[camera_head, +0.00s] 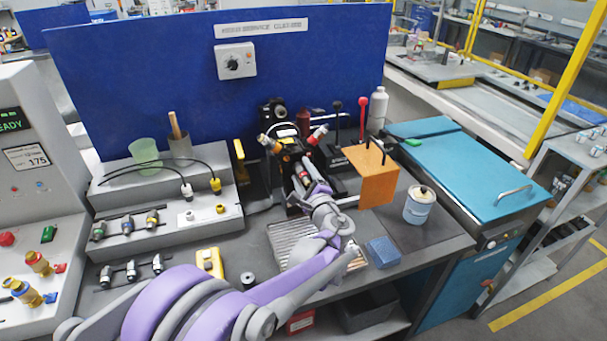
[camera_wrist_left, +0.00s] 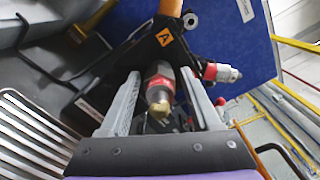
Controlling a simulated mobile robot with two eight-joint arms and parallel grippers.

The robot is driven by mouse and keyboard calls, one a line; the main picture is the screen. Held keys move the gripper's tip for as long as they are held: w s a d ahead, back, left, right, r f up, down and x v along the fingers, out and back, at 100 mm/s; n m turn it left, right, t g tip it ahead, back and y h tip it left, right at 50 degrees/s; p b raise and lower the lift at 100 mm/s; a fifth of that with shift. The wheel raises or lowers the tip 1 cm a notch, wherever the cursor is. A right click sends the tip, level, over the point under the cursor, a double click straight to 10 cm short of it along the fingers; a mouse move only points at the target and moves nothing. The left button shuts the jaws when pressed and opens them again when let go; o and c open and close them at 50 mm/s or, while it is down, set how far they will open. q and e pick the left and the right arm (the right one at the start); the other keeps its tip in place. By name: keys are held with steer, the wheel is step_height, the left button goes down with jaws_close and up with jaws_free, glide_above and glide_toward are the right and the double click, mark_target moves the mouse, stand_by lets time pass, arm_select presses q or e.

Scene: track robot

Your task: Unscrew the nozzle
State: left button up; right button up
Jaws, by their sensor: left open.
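The nozzle (camera_wrist_left: 158,88), with a red collar and a brass tip, points toward the camera in the left wrist view. It sits on a black holder with an orange "A" label (camera_wrist_left: 164,37). My left gripper (camera_wrist_left: 158,78) is open, with one grey finger on each side of the nozzle; gaps show between them. In the head view the left gripper (camera_head: 304,180) is at the front of the black holder (camera_head: 291,150), and largely covers the nozzle. A second red-and-silver nozzle (camera_wrist_left: 222,73) sticks out to the right of the holder. My right gripper is out of view.
A ribbed tray (camera_head: 285,238) and a blue sponge-like block (camera_head: 383,251) lie in front. A grey stepped rack (camera_head: 140,230) with fittings is at left. A blue panel (camera_head: 130,80) stands behind.

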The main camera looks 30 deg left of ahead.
arm_select(q)
steer(key=shift+d, duration=0.1)
steer(key=shift+v, duration=0.8)
steer(key=shift+s, duration=0.1)
steer(key=shift+f+m+b, duration=0.1)
steer(key=shift+m+b, duration=0.25)
steer(key=shift+m, duration=0.55)
steer(key=m, duration=0.3)
steer(key=shift+b, duration=0.4)
steer(key=m+b, duration=0.1)
steer(key=m, duration=0.5)
steer(key=shift+m, duration=0.6)
